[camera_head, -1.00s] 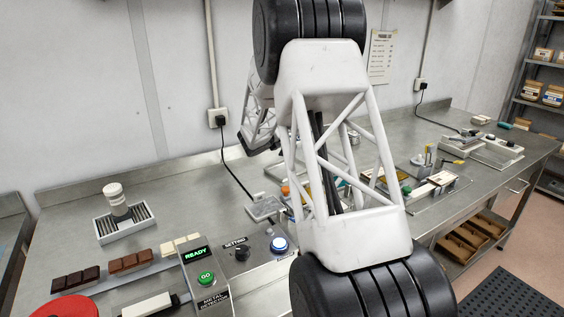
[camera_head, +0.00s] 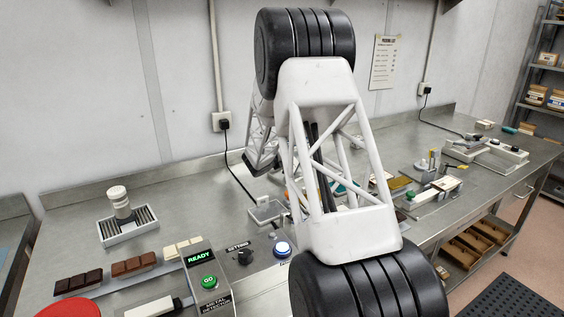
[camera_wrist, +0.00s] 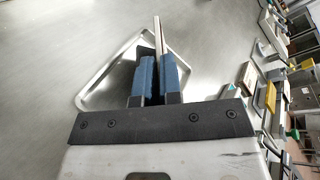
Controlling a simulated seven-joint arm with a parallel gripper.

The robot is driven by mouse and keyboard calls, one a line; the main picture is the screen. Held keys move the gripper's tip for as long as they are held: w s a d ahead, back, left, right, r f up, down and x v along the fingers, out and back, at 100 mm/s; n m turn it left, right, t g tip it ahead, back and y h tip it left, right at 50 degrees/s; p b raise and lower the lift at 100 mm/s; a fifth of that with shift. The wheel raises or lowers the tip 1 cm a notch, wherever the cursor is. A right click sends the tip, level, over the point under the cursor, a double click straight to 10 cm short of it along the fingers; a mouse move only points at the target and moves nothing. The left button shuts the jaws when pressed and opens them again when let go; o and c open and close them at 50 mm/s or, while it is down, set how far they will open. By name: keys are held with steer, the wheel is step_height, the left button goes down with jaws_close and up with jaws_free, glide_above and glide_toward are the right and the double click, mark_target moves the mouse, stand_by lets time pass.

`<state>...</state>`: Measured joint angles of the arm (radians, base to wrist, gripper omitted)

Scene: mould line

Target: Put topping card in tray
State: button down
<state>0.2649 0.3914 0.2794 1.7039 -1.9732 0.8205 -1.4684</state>
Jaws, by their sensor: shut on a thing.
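In the wrist view, my gripper (camera_wrist: 157,80) has blue fingers that are shut on a thin, flat piece seen edge-on, most likely the topping card (camera_wrist: 157,34). The card stands on edge between the fingers and sticks out beyond their tips. A shallow metal tray (camera_wrist: 92,88) with a raised rim lies below and to the left. The fingers and card overlap the tray's right part in this view; I cannot tell the height between them. In the head view my arm hides the gripper, the card and the tray.
Dark, brown and pale chocolate bars (camera_head: 133,265) lie at the front left, near a metal detector (camera_head: 207,280) with a READY display. A ribbed white holder (camera_head: 127,226) stands behind them. Devices crowd the bench's right side.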

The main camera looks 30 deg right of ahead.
steer(key=shift+f, duration=1.05)
steer(key=shift+f, duration=0.15)
steer(key=c, duration=1.3)
jaws_free()
steer(key=shift+a, duration=0.1)
steer(key=shift+r+v, duration=0.2)
steer(key=shift+v, duration=0.8)
steer(key=v, duration=1)
